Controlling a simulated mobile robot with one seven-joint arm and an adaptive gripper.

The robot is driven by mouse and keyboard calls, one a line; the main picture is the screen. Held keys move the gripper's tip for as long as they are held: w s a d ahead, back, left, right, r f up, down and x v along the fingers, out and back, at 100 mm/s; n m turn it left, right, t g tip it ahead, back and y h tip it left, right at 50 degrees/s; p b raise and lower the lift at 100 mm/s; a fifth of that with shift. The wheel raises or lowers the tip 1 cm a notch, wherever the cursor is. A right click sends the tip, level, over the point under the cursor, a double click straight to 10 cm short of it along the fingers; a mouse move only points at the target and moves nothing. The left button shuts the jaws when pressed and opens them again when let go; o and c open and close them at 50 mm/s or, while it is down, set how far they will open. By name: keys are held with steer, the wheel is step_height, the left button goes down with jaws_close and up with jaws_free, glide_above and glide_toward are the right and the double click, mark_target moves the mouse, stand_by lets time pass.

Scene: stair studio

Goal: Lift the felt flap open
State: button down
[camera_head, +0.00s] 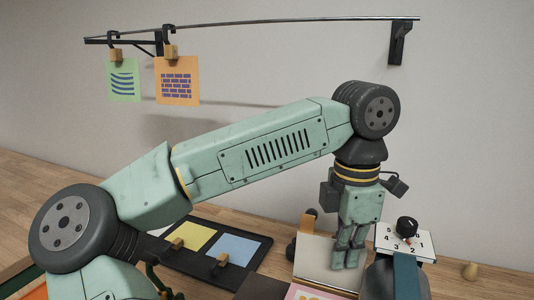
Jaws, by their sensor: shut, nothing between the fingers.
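My gripper (346,265) points down, its fingers together and empty, over or against a pale cream panel (312,258) at the lower right. I cannot tell whether the fingertips touch the panel. A teal strip (405,276) lies over a dark rounded object (379,280) just to the right of my gripper; I cannot tell whether either is the felt flap. The lower part of the panel is partly hidden, and no open flap can be made out.
A white dial plate (390,238) with a black knob stands right of my gripper. A dark tray (249,262) with yellow and blue cards lies left. A rail (280,22) with hanging green (123,93) and orange cards (178,94) is on the wall.

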step_height(320, 180, up, 6)
steer(key=s+p, duration=0.2)
steer(key=shift+a, duration=0.4)
steer(key=shift+f, duration=0.2)
